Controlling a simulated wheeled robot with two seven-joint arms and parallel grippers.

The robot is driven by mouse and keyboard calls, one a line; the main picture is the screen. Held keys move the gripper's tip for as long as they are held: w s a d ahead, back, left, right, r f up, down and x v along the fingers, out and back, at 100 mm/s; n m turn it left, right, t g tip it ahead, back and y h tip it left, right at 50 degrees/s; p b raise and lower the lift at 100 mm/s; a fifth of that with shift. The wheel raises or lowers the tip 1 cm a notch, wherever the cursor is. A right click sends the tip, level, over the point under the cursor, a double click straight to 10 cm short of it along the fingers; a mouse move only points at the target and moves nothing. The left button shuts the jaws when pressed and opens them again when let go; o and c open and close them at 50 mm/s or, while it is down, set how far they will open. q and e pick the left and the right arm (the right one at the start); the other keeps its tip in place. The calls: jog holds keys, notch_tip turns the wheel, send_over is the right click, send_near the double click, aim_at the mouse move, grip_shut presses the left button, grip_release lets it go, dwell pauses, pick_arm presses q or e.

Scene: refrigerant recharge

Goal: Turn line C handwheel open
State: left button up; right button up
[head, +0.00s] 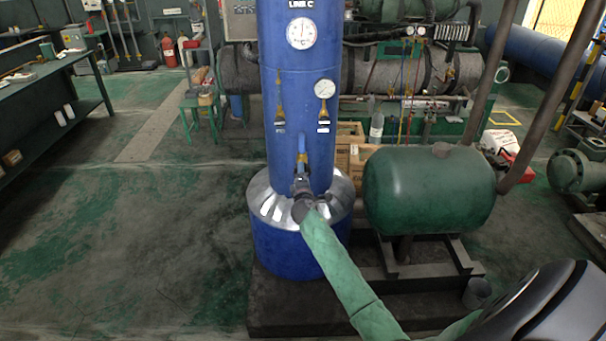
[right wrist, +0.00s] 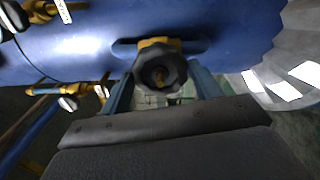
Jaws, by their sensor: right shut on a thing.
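The blue line C column (head: 285,100) stands upright in the middle of the head view, with "LINE C" lettered near its top. Its dark, lobed handwheel (right wrist: 149,72) sits on a yellow valve fitting (right wrist: 158,43) in the right wrist view. My right gripper (head: 302,187) reaches the low front of the column on a green-sleeved arm. In the right wrist view its two fingers flank the handwheel, and it is shut on it. In the head view the gripper covers most of the handwheel. My left gripper is out of view.
Two white gauges (head: 301,33) (head: 325,88) and small tagged yellow valves (head: 279,113) are on the column above my gripper. A green tank (head: 430,190) stands close on the right. Open floor (head: 130,230) lies to the left, with a workbench (head: 50,75) beyond.

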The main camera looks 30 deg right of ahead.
jog(key=shift+a, duration=0.1)
jog(key=shift+n+p, duration=1.75)
jog(key=shift+n, duration=0.75)
jog(key=o, duration=1)
jog(key=shift+c, duration=0.2)
jog(key=p+v, duration=0.1)
jog(key=v, duration=0.6)
